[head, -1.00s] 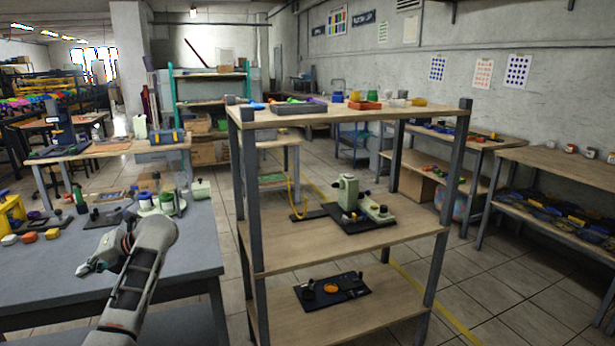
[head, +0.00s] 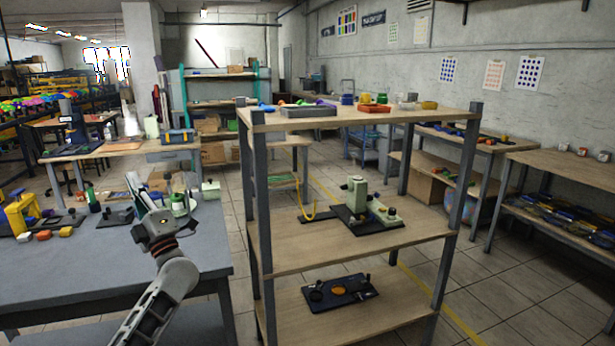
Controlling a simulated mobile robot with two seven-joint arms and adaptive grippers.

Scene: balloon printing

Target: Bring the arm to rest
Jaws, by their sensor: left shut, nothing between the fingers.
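My left arm comes in from the bottom of the head view. Its gripper (head: 152,196) is over the right part of the grey table (head: 90,262), pointing away from me, and it is shut and empty. Just beyond the gripper stands a white and green device (head: 180,206), partly hidden by it. I cannot tell how high the gripper is above the table. My right gripper is not in view.
A wooden shelf rack (head: 345,247) with grey posts stands right of the arm. It carries a pale green machine (head: 361,200) and a black plate (head: 340,291). Yellow (head: 20,214) and black items lie on the table's left.

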